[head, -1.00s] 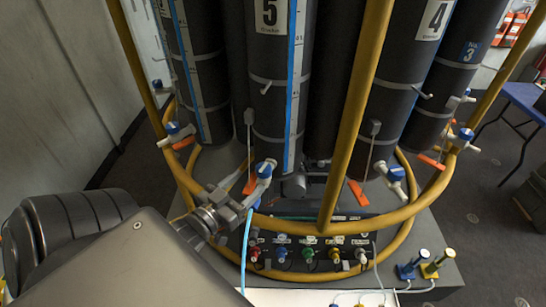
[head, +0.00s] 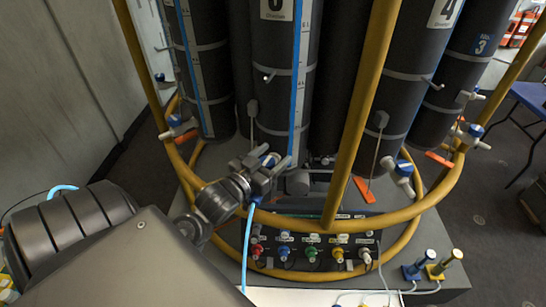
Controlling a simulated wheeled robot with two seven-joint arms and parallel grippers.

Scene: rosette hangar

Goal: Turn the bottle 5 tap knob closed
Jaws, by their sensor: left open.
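Bottle 5 (head: 276,95) is a tall dark cylinder with a blue vertical stripe; its number label is cut off by the top edge of the head view. The fingers cover most of the tap, so contact and the knob's exact angle cannot be told. My right gripper is not in view.
A yellow ring rail (head: 285,222) and upright yellow post (head: 359,120) stand close to the tap. Bottle 4 (head: 420,70) and its tap (head: 402,172) are to the right. A panel of coloured knobs (head: 312,255) sits below. A light-blue hose (head: 246,250) hangs below my gripper.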

